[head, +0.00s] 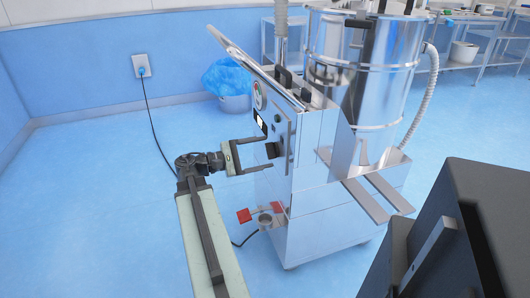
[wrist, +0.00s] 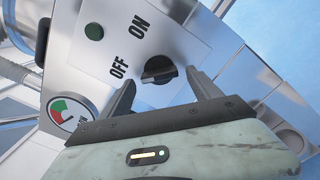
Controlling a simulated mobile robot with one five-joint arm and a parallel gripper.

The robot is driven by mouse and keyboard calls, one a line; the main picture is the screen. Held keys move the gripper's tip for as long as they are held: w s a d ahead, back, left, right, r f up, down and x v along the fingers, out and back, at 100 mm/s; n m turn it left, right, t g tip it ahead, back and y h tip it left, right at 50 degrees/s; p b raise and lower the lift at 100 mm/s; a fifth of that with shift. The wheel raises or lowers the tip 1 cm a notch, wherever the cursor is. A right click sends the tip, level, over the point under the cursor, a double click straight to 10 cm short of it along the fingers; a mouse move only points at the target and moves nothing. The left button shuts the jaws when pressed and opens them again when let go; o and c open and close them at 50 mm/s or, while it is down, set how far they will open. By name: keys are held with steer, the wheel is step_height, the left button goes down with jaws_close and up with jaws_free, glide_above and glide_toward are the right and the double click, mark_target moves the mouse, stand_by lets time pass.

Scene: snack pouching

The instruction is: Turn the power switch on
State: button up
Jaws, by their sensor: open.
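The power switch is a black rotary knob (wrist: 159,70) on the machine's silver control panel, with OFF and ON printed beside it. Its pointer line lies along the knob, but I cannot tell for sure which word it points at. My gripper (wrist: 163,88) is open in the wrist view, with one finger on each side of the knob. I cannot tell whether the fingers touch it. In the head view my gripper (head: 262,157) reaches from the left to the panel of the steel machine (head: 318,215), and the knob is hard to make out there.
A green button (wrist: 94,32) and a round gauge (wrist: 66,112) sit on the panel near the knob. A power cord runs from a wall outlet (head: 141,66) to the floor. Red pedals (head: 245,215) stick out low on the machine. A blue-bagged bin (head: 232,85) stands behind.

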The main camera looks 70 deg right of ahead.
steer(key=shift+s+d, duration=0.35)
steer(key=shift+s, duration=0.1)
